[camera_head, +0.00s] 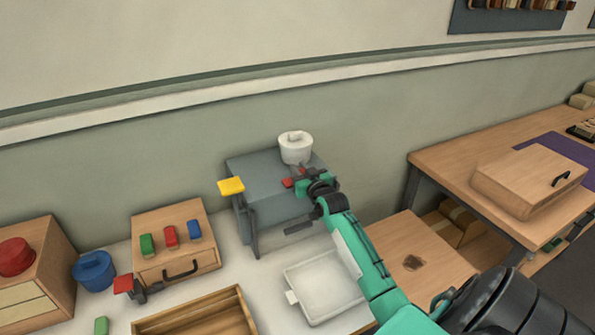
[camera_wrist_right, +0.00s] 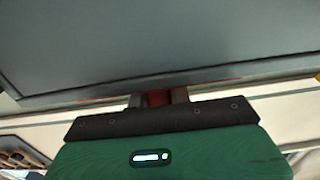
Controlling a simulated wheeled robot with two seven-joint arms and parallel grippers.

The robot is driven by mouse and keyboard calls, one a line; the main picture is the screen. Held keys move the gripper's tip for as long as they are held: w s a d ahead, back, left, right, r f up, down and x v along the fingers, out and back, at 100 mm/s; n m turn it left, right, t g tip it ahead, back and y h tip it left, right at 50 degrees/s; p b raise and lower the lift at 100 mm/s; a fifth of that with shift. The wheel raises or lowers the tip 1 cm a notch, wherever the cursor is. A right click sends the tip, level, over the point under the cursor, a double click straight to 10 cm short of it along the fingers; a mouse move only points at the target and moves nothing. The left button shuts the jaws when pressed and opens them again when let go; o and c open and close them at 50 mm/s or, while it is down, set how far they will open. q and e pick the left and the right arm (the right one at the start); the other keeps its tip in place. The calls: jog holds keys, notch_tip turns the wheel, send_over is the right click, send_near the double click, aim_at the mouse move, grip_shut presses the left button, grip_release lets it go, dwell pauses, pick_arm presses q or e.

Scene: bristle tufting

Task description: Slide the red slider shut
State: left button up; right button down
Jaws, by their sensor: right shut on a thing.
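The grey box machine (camera_head: 265,175) stands against the wall in the head view. Its grey face (camera_wrist_right: 160,45) fills the upper part of the right wrist view. My right gripper (camera_head: 297,181) is at the front right of this machine and is shut on a small red piece, the red slider (camera_head: 287,183). In the right wrist view, red (camera_wrist_right: 157,98) shows between the fingers (camera_wrist_right: 158,97), close against the machine's edge. Most of the slider is hidden by the gripper. My left gripper is not in view.
A white tray (camera_head: 325,290) lies in front. At left are a wooden box (camera_head: 160,220) with coloured blocks, a blue pot (camera_head: 93,271) and an open wooden tray (camera_head: 200,315).

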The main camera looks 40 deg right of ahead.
jog(key=c, duration=1.6)
grip_release()
jog(key=shift+d, duration=0.15)
jog(key=o, duration=0.3)
jog(key=shift+d, duration=0.15)
jog(key=shift+s+a+f, duration=0.1)
jog(key=shift+s+a, duration=0.15)
jog(key=shift+s, duration=0.25)
jog(key=shift+b+v, duration=1.55)
jog(key=shift+v, duration=4.9)
